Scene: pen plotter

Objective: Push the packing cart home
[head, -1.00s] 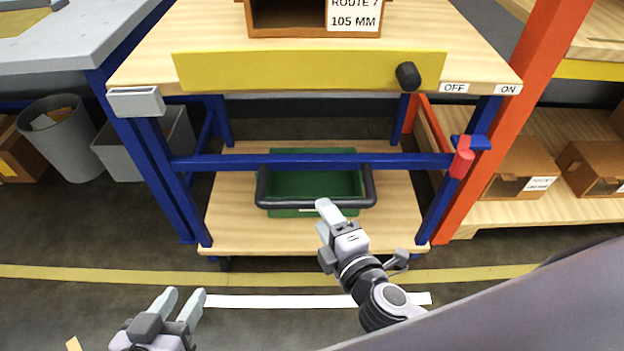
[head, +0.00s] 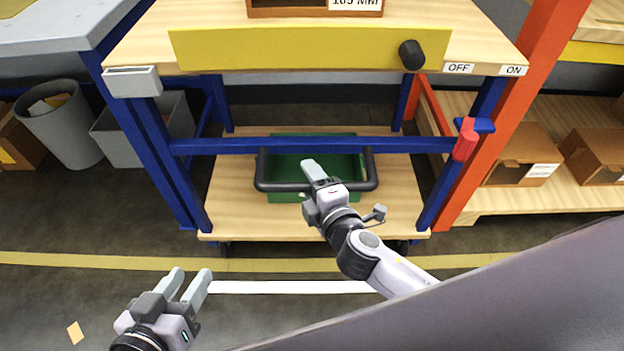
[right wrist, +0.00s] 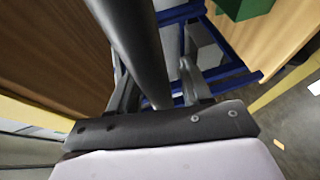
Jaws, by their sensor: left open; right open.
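My right gripper (head: 312,168) is at the bar's middle in the head view. In the right wrist view the black bar (right wrist: 130,40) passes between the open fingers of the right gripper (right wrist: 155,85); contact cannot be told. My left gripper (head: 190,286) is open and empty over the floor at lower left, apart from the cart.
A wooden bench (head: 140,45) with blue legs, a blue crossbar (head: 300,146) and a yellow front panel (head: 300,48) stands above the deck. A red lever (head: 465,141) is at right, by an orange post (head: 520,110). Yellow (head: 110,260) and white (head: 280,287) lines mark clear floor.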

